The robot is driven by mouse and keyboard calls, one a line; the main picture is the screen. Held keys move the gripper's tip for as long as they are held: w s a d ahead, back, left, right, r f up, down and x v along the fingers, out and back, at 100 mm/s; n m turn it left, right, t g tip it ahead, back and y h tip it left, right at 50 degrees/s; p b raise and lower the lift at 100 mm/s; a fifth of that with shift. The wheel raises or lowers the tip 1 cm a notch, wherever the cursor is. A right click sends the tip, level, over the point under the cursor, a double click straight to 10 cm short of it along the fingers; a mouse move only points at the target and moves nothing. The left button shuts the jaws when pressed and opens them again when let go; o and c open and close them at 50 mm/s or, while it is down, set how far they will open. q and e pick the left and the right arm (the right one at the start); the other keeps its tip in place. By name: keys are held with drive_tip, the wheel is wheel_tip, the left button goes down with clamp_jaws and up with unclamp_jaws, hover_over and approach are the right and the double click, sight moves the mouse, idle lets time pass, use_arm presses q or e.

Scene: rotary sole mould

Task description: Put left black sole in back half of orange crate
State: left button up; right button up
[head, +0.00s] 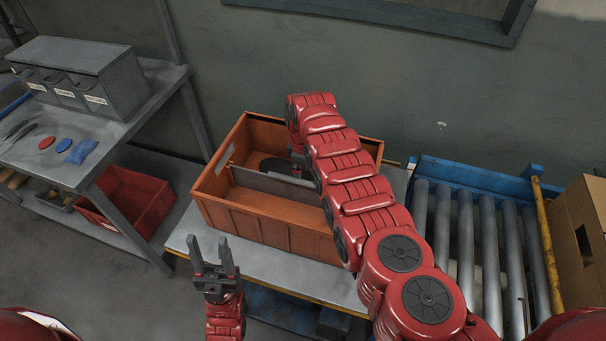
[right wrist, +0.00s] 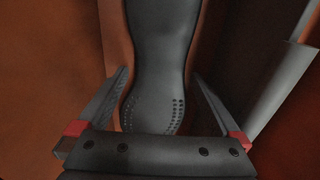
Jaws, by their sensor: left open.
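The orange crate (head: 265,219) stands on a light table, with a grey divider (head: 262,184) parting its front and back halves. A black sole (head: 274,164) lies in the back half, partly hidden by my right arm. In the right wrist view the black sole (right wrist: 160,55) runs lengthwise between the fingertips of my right gripper (right wrist: 160,75). Those fingers are spread, with small gaps beside the sole. In the head view my right gripper reaches down into the back half, mostly hidden by its arm. My left gripper (head: 213,242) is open and empty in front of the crate.
A roller conveyor (head: 466,235) with a blue frame stands right of the table, with a cardboard box (head: 580,240) beyond. At left are a grey bench (head: 110,130) with a drawer unit (head: 85,75) and a red bin (head: 130,205) below. A wall rises behind.

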drive_tip(key=shift+r, duration=0.3)
wheel_tip(320, 180, up, 17)
drive_tip(key=p, duration=0.3)
